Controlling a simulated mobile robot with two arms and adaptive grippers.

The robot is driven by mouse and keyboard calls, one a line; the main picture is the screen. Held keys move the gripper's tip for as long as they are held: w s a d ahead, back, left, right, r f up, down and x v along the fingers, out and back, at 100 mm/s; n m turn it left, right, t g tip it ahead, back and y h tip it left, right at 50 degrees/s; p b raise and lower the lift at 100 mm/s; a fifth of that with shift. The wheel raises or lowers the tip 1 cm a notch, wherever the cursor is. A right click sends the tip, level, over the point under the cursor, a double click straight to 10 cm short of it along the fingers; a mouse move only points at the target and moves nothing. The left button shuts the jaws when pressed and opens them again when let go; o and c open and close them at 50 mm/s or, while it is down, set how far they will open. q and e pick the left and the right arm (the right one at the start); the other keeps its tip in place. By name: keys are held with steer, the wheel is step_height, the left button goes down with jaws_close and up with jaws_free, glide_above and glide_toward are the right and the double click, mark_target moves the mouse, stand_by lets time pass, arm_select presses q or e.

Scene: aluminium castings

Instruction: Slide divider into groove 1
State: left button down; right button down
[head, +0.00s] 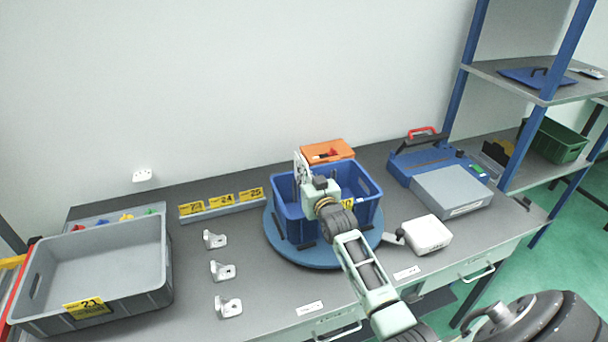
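A blue crate (368,190) with a yellow number label stands on a round blue turntable (285,255) in the middle of the bench. My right gripper (303,188) is over the left part of the crate, its arm coming in from the lower right. A thin pale upright piece (299,168) shows at the gripper's far left side. I cannot tell whether it is the divider or part of the gripper. My wrist hides the fingertips and most of the crate's inside, so the grooves cannot be made out. My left gripper is not in view.
A grey bin (160,285) labelled 21 stands at left. Three white brackets (222,271) lie between it and the turntable. An orange box (328,151) is behind the crate. A white box (428,234), grey box (452,190) and blue case (405,165) stand at right.

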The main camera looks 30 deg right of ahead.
steer(key=shift+f+b, duration=0.4)
steer(key=shift+f, duration=0.1)
steer(key=shift+r, duration=0.1)
steer(key=shift+r+p, duration=0.35)
steer(key=shift+p, duration=0.2)
steer(key=shift+r, duration=0.15)
